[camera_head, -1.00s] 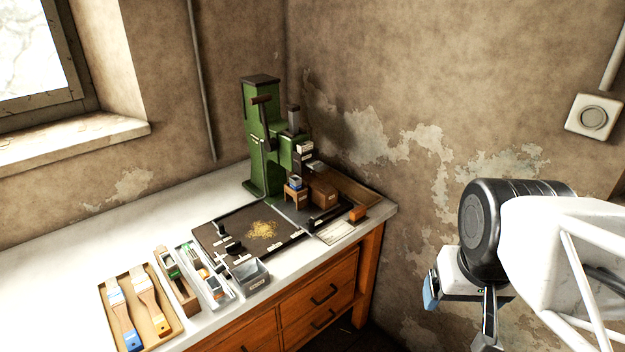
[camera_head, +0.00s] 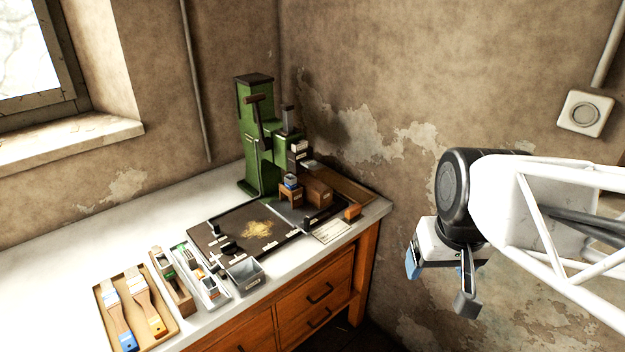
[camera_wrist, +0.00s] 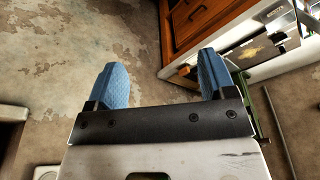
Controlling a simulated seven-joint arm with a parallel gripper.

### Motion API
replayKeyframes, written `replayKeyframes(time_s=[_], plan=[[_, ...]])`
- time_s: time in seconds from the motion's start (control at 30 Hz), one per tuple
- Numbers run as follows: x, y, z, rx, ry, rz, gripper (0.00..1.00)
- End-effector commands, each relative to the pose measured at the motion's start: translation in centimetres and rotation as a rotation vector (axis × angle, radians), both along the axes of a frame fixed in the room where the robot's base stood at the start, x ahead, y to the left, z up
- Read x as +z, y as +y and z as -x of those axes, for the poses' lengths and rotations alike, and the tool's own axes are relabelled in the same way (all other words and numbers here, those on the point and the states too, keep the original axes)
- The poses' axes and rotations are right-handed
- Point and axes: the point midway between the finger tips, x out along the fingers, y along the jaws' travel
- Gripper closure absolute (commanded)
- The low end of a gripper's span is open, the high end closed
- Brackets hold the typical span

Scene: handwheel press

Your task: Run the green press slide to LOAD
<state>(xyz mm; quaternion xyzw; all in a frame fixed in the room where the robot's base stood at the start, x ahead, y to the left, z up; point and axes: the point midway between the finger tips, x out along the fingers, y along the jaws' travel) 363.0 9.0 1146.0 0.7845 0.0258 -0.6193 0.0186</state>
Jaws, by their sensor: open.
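The green press (camera_head: 252,140) stands upright at the back corner of the bench. Its column carries a brown-tipped lever and a dark and white slide block (camera_head: 297,152) on its right side. The lettering on its labels is too small to read, so I cannot tell which position is LOAD. My gripper (camera_head: 440,275) is off the bench to the right, well apart from the press. In the wrist view its two blue fingers (camera_wrist: 162,85) are spread wide with nothing between them. A strip of the green press (camera_wrist: 243,108) shows behind the right finger.
A dark tray (camera_head: 205,243) with yellowish shavings lies before the press. Brushes in a wooden tray (camera_head: 172,325), narrow tool trays and a grey bin (camera_head: 245,276) line the front edge. Wooden blocks (camera_head: 319,193) sit beside the press. Orange drawers (camera_head: 325,290) are below; bench left is clear.

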Motion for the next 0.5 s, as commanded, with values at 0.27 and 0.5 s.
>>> replayKeyframes(time_s=[0.27, 0.5], plan=[[0.1, 2.4, -7.2, 0.119, -0.001, -0.011, 0.23], [-0.7, 4.9, -13.5, 0.221, -0.008, -0.018, 0.23]])
